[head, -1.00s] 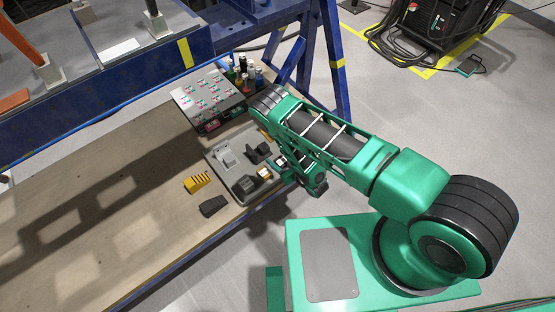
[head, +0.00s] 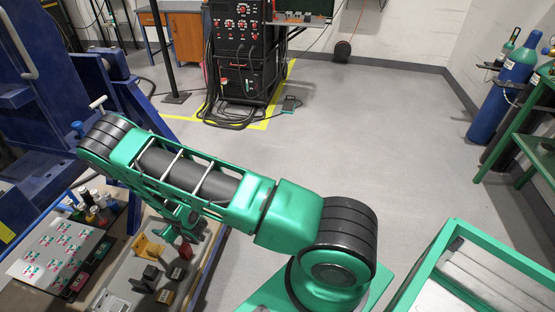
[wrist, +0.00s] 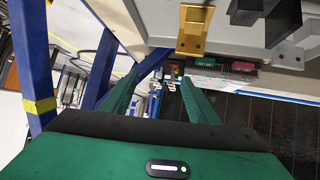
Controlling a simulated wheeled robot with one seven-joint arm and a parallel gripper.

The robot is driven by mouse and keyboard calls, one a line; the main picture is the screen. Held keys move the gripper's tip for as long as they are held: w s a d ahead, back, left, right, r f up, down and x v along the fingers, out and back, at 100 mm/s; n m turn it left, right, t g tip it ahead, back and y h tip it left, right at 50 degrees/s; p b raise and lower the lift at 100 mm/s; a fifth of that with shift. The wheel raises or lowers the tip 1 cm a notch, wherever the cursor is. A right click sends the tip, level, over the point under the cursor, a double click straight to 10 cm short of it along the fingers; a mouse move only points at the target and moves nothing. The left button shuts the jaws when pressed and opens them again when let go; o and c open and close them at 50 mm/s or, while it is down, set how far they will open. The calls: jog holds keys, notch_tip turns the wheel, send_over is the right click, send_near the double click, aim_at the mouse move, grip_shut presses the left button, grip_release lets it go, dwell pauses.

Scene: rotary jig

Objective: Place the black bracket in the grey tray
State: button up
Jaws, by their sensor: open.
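The black bracket (head: 147,279) stands on a flat grey board (head: 122,270) at the lower left of the head view. This board looks like the grey tray, but I cannot be certain. In the wrist view, a dark bracket-like piece (wrist: 284,20) at the upper right seems to be the black bracket, partly cut off. My gripper (wrist: 159,78) is open, with nothing between its two green fingers. It is apart from the dark piece, which lies up and to the right of the fingers. In the head view my arm partly hides the gripper.
A yellow bracket (head: 147,248) stands near the black one and also shows in the wrist view (wrist: 193,30). A marked panel (head: 58,250) and several bottles (head: 95,205) stand left. Blue frame posts (head: 125,100) rise behind.

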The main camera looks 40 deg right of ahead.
jog(key=w+d+r+m+g+h, duration=0.2)
jog(key=d+r+m+h, duration=0.1)
jog(key=d+r, duration=1.05)
jog(key=s+d+r+m+g+h, duration=0.1)
jog(key=s+d+r+m+g, duration=0.1)
jog(key=s+d+r, duration=0.55)
jog(key=s+d+r+m+g+h, duration=0.1)
jog(key=s+d+r, duration=0.3)
jog(key=r, duration=0.6)
jog(key=s+d+r+m+g, duration=0.1)
jog(key=s+d+r+g, duration=0.15)
jog(key=s+r, duration=0.4)
jog(key=s+d+r+m+g, duration=0.1)
jog(key=s+d+r+m, duration=0.15)
jog(key=s, duration=0.75)
jog(key=s+a+r+g+y, duration=0.1)
jog(key=s+r, duration=0.2)
jog(key=s, duration=0.7)
jog(key=s+a+r+m+g+y, duration=0.1)
jog(key=s+r, duration=0.1)
jog(key=s, duration=0.7)
jog(key=shift+s+r, duration=0.4)
